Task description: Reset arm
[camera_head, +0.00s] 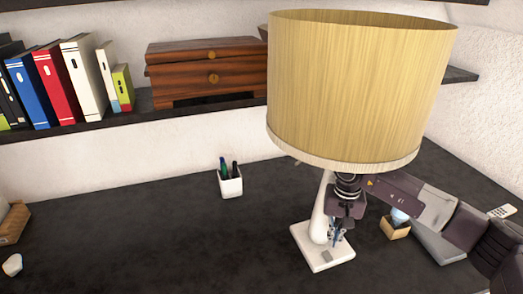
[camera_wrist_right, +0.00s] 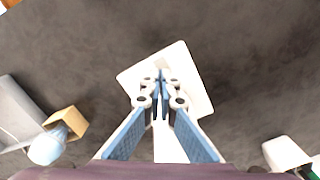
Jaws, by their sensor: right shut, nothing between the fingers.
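My right gripper (camera_head: 336,233) is shut and empty. It points down beside the white stem of the table lamp, above the lamp's square white base (camera_head: 318,258). In the wrist view the gripper (camera_wrist_right: 160,80) has its fingertips together, over the white base (camera_wrist_right: 190,57). The lamp's wide yellow shade (camera_head: 350,90) hangs above my right wrist and hides part of it. I cannot tell whether the gripper touches the lamp. My left gripper is not in the head view.
A white pen cup (camera_head: 230,183) stands left of the lamp. A small tan box (camera_head: 396,229) and a grey object (camera_head: 438,238) sit at right. Books (camera_head: 87,75) and a wooden chest (camera_head: 208,70) occupy the shelf. The dark desktop (camera_head: 130,230) is clear at centre left.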

